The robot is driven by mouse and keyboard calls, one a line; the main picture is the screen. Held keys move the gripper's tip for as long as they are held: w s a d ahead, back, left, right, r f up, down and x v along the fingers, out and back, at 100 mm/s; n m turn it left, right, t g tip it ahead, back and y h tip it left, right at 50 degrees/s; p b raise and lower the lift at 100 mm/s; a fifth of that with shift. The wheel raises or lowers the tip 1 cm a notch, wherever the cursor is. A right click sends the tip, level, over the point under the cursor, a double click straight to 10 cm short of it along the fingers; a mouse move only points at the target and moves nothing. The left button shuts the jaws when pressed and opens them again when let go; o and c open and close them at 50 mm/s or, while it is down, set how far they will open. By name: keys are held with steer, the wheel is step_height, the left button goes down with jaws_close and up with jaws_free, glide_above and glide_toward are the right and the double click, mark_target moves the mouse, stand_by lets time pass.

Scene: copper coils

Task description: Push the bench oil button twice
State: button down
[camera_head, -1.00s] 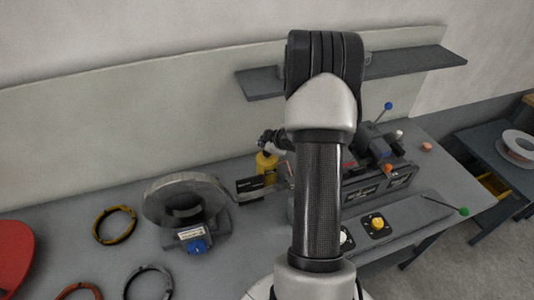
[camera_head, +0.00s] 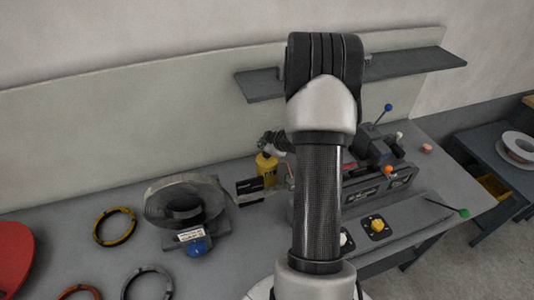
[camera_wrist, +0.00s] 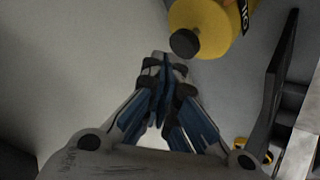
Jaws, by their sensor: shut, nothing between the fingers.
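A yellow oil can (camera_head: 266,170) stands on the grey bench by the back panel, just left of my arm. In the wrist view the yellow can (camera_wrist: 207,18) is at the top, cut off by the frame edge, with a round black button-like cap (camera_wrist: 185,42) on its end. My gripper (camera_wrist: 162,62) is shut and empty, its fingertips just left of and below the cap, with a small gap in the picture. In the head view my gripper (camera_head: 272,141) shows small and dark by the can's top, partly hidden by my arm. I cannot tell the exact distance.
A yellow button (camera_head: 377,225) and a partly hidden white button (camera_head: 345,239) sit at the bench front. A coil winder with levers (camera_head: 375,150) is on the right. A grey reel (camera_head: 186,203) and several coil rings (camera_head: 115,227) lie left. A shelf (camera_head: 420,62) hangs behind my arm.

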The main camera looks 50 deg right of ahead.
mark_target(265, 154)
steer(key=shift+f+b, duration=0.35)
steer(key=shift+f, duration=0.1)
steer(key=shift+f+b, duration=0.8)
steer(key=shift+f, duration=0.15)
stand_by(0.9)
steer(key=shift+r, duration=0.1)
steer(key=shift+r+p, duration=1.3)
step_height(265, 154, up, 5)
steer(key=p, duration=0.4)
steer(key=shift+p, duration=0.4)
